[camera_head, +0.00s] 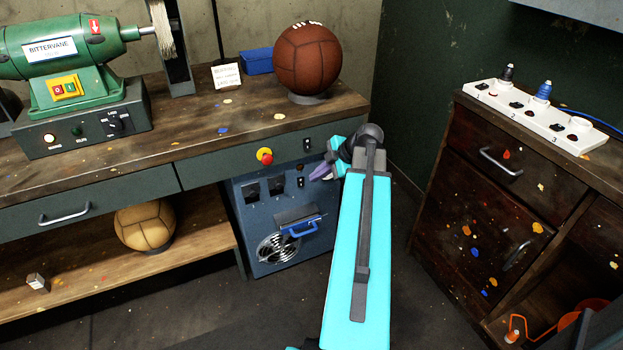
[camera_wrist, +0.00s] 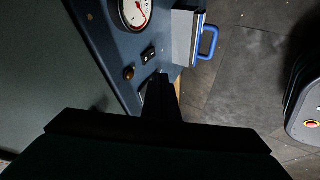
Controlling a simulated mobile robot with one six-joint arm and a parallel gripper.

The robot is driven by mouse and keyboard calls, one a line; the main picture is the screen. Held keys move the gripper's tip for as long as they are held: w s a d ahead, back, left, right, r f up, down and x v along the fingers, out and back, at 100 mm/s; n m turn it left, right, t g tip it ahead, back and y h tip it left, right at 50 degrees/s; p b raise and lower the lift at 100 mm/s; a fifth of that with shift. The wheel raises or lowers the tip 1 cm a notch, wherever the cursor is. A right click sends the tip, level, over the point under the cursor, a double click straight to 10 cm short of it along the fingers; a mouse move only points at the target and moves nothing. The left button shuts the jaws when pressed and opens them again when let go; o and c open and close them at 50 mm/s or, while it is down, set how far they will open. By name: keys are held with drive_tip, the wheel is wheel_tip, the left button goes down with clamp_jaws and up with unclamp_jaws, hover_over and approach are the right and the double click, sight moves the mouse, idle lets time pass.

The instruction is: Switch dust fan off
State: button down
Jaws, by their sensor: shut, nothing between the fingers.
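The dust fan unit is a blue-grey cabinet (camera_head: 265,222) under the bench, with a round fan grille (camera_head: 278,247) low on its front. Its panel carries dark square gauges (camera_head: 252,192) and a small switch (camera_head: 301,182). In the wrist view a black rocker switch (camera_wrist: 149,54) sits between a round gauge (camera_wrist: 135,12) and a brass-coloured round knob or lamp (camera_wrist: 128,73). My gripper (camera_head: 318,173) is shut and empty, just right of the panel's upper part. In the wrist view its dark fingers (camera_wrist: 160,84) partly cover the panel below the rocker; contact cannot be told.
A blue handle (camera_head: 301,228) juts from the cabinet below the panel. A red-on-yellow button (camera_head: 265,156) and another switch (camera_head: 307,144) are on the bench front above. A wooden drawer cabinet (camera_head: 488,190) with a white power strip (camera_head: 533,113) stands right. Floor between is clear.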

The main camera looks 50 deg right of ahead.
drive_tip(key=w+v, duration=0.1)
drive_tip(key=v, duration=0.5)
drive_tip(key=shift+d+r+p, duration=0.25)
drive_tip(key=shift+r+p, duration=0.15)
drive_tip(key=shift+r, duration=0.05)
drive_tip(key=shift+s, duration=0.1)
drive_tip(key=w+a+f+m+g+y+p, duration=0.1)
drive_tip(key=a+f+m+g+p, duration=0.15)
drive_tip(key=a+f, duration=0.5)
drive_tip(key=w+a+f+m+g+p, duration=0.1)
drive_tip(key=a+f+m+g+p, duration=0.3)
drive_tip(key=a, duration=0.7)
drive_tip(key=a+f+y+p, duration=0.1)
drive_tip(key=a+f+p, duration=0.1)
drive_tip(key=a+f, duration=0.65)
drive_tip(key=s+a+f+m+g+h+p, duration=0.2)
drive_tip(key=s+a+f+g+p, duration=0.1)
drive_tip(key=s+a, duration=0.6)
drive_tip(key=s+a+f+m+g+h+p, duration=0.2)
drive_tip(key=s+a+f+p, duration=0.3)
drive_tip(key=s+a, duration=0.5)
drive_tip(key=shift+s+a+f+m+g, duration=0.35)
drive_tip(key=shift+s+m+g, duration=0.3)
drive_tip(key=shift+s+m, duration=0.25)
